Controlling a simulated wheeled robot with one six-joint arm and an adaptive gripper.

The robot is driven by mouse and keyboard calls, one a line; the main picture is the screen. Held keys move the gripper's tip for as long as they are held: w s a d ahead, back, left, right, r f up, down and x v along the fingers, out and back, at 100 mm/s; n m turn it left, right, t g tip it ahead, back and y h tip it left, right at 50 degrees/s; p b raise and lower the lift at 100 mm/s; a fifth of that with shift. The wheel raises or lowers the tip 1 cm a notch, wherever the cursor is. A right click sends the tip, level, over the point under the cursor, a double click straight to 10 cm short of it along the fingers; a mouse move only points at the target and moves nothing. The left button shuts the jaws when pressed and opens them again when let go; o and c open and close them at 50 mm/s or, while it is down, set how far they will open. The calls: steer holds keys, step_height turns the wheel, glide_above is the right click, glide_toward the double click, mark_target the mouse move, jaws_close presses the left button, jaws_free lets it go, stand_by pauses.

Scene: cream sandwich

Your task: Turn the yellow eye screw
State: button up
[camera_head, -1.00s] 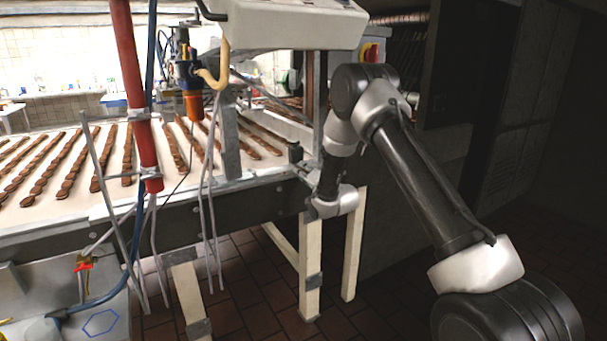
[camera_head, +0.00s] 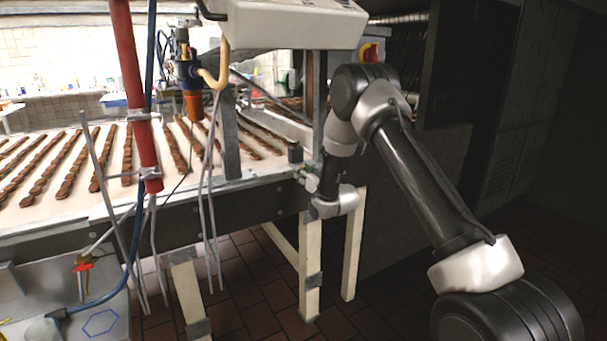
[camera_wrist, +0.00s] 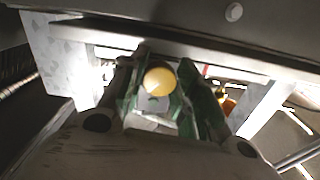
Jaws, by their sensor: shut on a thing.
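The yellow eye screw (camera_wrist: 160,81) shows as a round yellow head in the middle of the wrist view. My gripper (camera_wrist: 163,95) has its green-padded fingers on either side of it and is shut on it. The rest of the screw is hidden behind the fingers. In the head view my gripper (camera_head: 304,174) is small, at the side edge of the conveyor near its right end. The screw cannot be made out there.
The conveyor (camera_head: 110,204) carries rows of brown biscuits. A red pipe (camera_head: 135,90) and hanging hoses stand in front of it. A white machine housing (camera_head: 290,25) overhangs above. Cream legs (camera_head: 310,265) stand below my gripper. Open tiled floor (camera_head: 250,290) lies beneath.

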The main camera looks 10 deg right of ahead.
steer(key=n, duration=1.2)
steer(key=shift+d, duration=0.1)
stand_by(0.4)
steer(key=o, duration=1)
steer(key=v, duration=1.2)
